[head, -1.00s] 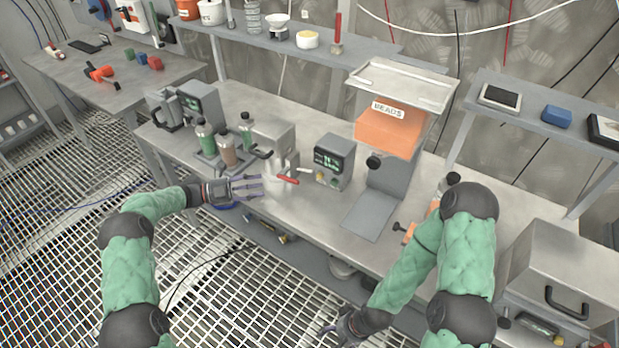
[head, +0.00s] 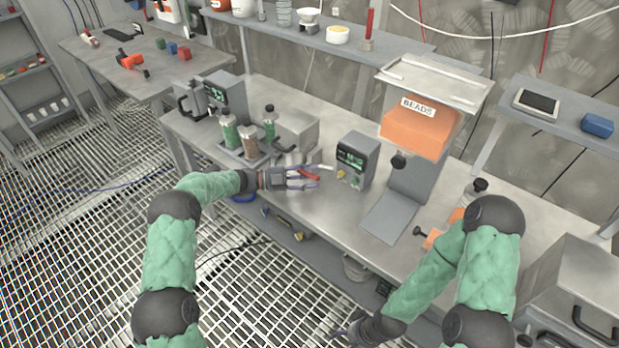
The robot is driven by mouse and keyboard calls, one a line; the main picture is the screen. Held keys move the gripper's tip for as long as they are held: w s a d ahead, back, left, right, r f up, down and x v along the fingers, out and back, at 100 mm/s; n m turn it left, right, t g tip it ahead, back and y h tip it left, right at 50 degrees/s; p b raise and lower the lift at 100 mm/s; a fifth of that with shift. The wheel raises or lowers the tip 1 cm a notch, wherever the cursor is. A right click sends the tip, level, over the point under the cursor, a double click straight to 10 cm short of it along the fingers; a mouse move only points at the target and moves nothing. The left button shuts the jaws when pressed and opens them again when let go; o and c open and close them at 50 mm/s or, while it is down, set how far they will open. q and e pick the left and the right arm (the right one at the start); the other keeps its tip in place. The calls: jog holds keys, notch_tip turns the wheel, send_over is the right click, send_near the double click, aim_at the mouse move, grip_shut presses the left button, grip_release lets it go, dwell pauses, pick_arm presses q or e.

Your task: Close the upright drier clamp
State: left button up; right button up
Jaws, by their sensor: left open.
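The clamp's red handle (head: 309,174) lies low and tilted in front of a grey metal box (head: 296,133) on the bench, beside a pale cylindrical part. I take this to be the drier clamp; its linkage is too small and partly hidden to read. My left gripper (head: 304,178) is open, its fingers pointing right on either side of the red handle in the picture. I cannot tell whether they touch it. My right gripper (head: 347,334) hangs low at the bottom edge, away from the bench top, and its fingers are hard to make out.
A grey display unit (head: 356,160) stands just right of the handle. A rack of bottles (head: 249,140) stands to the left. The orange bead hopper (head: 418,124) stands further right. Bare bench top (head: 325,210) lies in front of the display unit.

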pick_arm(q)
grip_shut()
jog(key=shift+n+h+b, duration=0.4)
jog(key=shift+n+b, duration=0.1)
jog(key=shift+b, duration=0.1)
jog(key=shift+a+r+n+t+h+b, duration=0.1)
jog(key=shift+r+n+t+h+b, duration=0.3)
jog(key=shift+n+h+b, duration=0.35)
jog(key=shift+w+a+r+n+t+h+b, duration=0.1)
jog(key=shift+r+n+t+h+b, duration=0.3)
jog(key=shift+n, duration=0.55)
jog(key=shift+w+a+r+n+t+h+b, duration=0.15)
jog(key=shift+n+t+h+b, duration=0.3)
jog(key=shift+n+t+b, duration=0.35)
